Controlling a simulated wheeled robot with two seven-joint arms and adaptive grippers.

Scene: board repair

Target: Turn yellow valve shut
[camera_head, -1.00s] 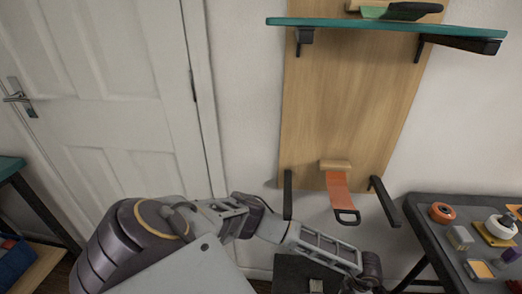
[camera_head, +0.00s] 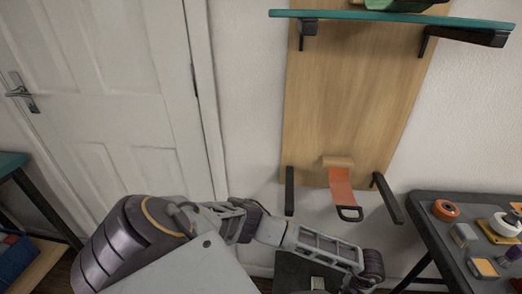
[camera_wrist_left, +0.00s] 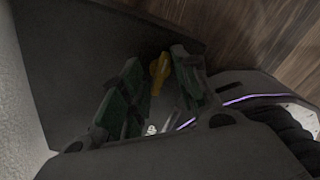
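The yellow valve (camera_wrist_left: 159,74) shows in the left wrist view as a small yellow handle against a dark surface. My left gripper (camera_wrist_left: 158,62) has its two dark green fingers apart, one on each side of the valve. I cannot tell whether either finger touches it. In the head view my left arm comes in from the left and reaches low beneath the wooden board; its gripper and the valve are not visible there. My right gripper is in neither view.
A wooden board (camera_head: 350,100) on the wall carries a teal shelf (camera_head: 385,17), dark brackets and an orange strap (camera_head: 341,187). A dark table (camera_head: 430,222) with several small items, including an orange roll (camera_head: 446,210), stands at the right. A white door (camera_head: 105,100) is at the left.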

